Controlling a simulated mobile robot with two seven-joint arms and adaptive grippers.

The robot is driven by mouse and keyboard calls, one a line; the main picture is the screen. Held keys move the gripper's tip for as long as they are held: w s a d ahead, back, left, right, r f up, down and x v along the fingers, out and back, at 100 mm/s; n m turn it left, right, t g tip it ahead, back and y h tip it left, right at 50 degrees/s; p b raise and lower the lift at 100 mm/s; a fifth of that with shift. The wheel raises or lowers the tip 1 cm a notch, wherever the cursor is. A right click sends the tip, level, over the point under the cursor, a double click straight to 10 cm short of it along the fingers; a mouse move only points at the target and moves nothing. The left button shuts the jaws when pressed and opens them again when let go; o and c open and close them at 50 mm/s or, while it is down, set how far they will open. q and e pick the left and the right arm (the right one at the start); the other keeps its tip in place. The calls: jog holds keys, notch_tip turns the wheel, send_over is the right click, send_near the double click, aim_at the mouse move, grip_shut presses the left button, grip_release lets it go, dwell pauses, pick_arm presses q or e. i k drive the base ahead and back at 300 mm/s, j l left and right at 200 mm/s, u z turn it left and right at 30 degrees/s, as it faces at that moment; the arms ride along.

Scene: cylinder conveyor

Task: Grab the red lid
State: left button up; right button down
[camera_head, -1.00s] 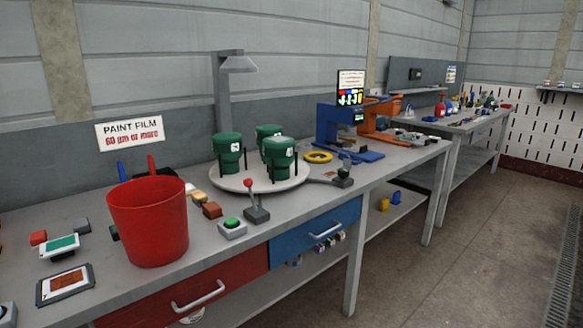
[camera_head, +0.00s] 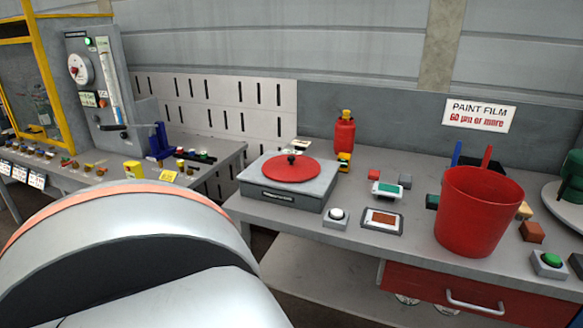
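A round flat red lid (camera_head: 284,171) with a small dark knob lies on top of a grey box-shaped device (camera_head: 292,198) on the workbench, near the middle of the head view. A large red bucket (camera_head: 474,212) stands to its right on the same bench. Neither of my grippers is in view. A large silver part with an orange rim, probably part of my own arm, fills the lower left, apart from the lid in the picture.
A red bottle (camera_head: 344,133) stands behind the device. A white push button (camera_head: 337,218), a brown display (camera_head: 382,222) and a green button box (camera_head: 548,263) lie towards the bench's front. A gap separates this bench from the left bench (camera_head: 225,150).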

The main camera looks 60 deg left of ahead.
aim_at(289, 168)
jog(key=u, duration=0.45)
jog(key=j+u, duration=0.15)
jog(key=u, duration=0.3)
jog(key=k+u, duration=0.1)
jog(key=u, duration=0.3)
jog(key=j+u, duration=0.15)
jog(key=u, duration=0.3)
jog(key=j+z, duration=0.15)
jog(key=z, duration=0.55)
jog(key=i+j+z, duration=0.1)
jog(key=j+z, duration=0.6)
jog(key=j, duration=0.2)
